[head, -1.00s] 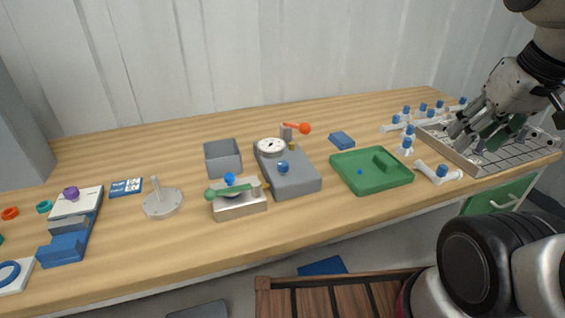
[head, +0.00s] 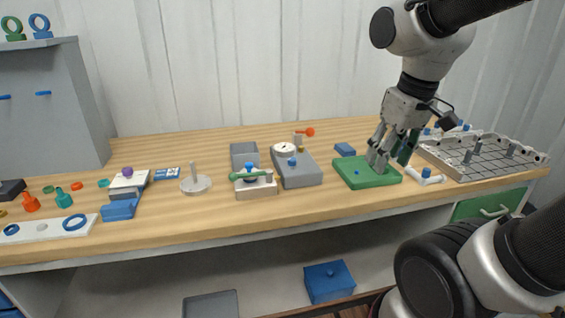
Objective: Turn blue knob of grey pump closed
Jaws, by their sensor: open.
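The grey pump (head: 300,177) stands on the bench near the middle, with a round white gauge (head: 284,149) at its back left and an orange-tipped lever (head: 307,132) behind it. Its blue knob (head: 292,161) sits on the top face; its turn angle is too small to read. My gripper (head: 386,165) is open and points down over the green tray (head: 351,184), to the right of the pump and apart from the knob. A dark green piece shows at its fingers; whether it belongs to the gripper is unclear. The fingers partly hide the tray.
A silver block (head: 257,190) with a green handle and another blue knob (head: 250,169) stands left of the pump. A grey open box (head: 244,153) is behind it. A blue block (head: 345,149) lies behind the tray.

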